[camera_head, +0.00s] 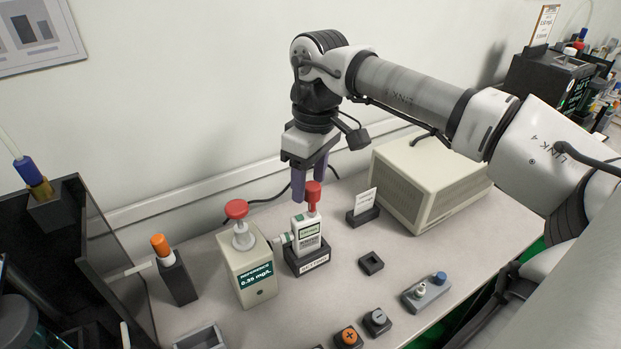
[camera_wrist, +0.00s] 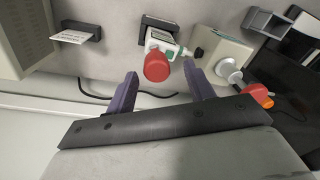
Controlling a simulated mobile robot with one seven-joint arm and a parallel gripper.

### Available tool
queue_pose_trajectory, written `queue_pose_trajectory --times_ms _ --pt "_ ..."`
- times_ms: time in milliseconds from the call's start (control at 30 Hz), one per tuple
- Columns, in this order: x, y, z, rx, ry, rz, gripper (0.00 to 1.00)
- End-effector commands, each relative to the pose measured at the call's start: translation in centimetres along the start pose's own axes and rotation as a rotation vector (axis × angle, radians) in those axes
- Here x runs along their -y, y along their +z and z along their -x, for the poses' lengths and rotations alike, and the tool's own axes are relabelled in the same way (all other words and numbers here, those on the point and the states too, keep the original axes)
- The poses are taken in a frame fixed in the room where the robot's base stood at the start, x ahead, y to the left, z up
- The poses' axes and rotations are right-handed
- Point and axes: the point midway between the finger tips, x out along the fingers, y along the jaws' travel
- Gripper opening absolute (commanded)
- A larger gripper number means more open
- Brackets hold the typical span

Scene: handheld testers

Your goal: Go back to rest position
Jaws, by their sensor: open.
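My gripper (camera_head: 308,178) points down above the bench, just over the handheld tester (camera_head: 308,232). Its purple fingers are apart, and in the wrist view the gripper (camera_wrist: 160,92) shows nothing between its fingertips but the bench and wall behind. The white tester has a red cap (camera_head: 313,192) on top and stands upright in a black labelled holder (camera_head: 308,262). In the wrist view the red cap (camera_wrist: 157,66) lies ahead of the gap between the fingers. In the head view one finger overlaps the cap's upper edge; I cannot tell whether they touch.
A beige reference box (camera_head: 247,275) with a red knob (camera_head: 236,209) stands close left of the tester. A beige instrument case (camera_head: 425,185) and a card stand (camera_head: 363,214) are to the right. Several small blocks and buttons (camera_head: 348,336) line the front. Open wall is above.

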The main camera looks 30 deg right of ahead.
Motion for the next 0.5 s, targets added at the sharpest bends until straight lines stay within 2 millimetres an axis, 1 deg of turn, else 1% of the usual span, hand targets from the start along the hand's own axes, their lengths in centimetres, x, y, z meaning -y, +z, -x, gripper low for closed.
queue_pose_trajectory --times_ms 33,100,233,500 --pt "-0.07 0.34 2.77 0.038 0.073 -0.012 0.53" --pt "-0.04 0.32 3.31 0.038 0.073 -0.012 0.53" --pt "-0.01 0.30 3.76 0.038 0.073 -0.011 0.53" --pt "0.00 0.30 3.65 0.038 0.073 -0.011 0.53"
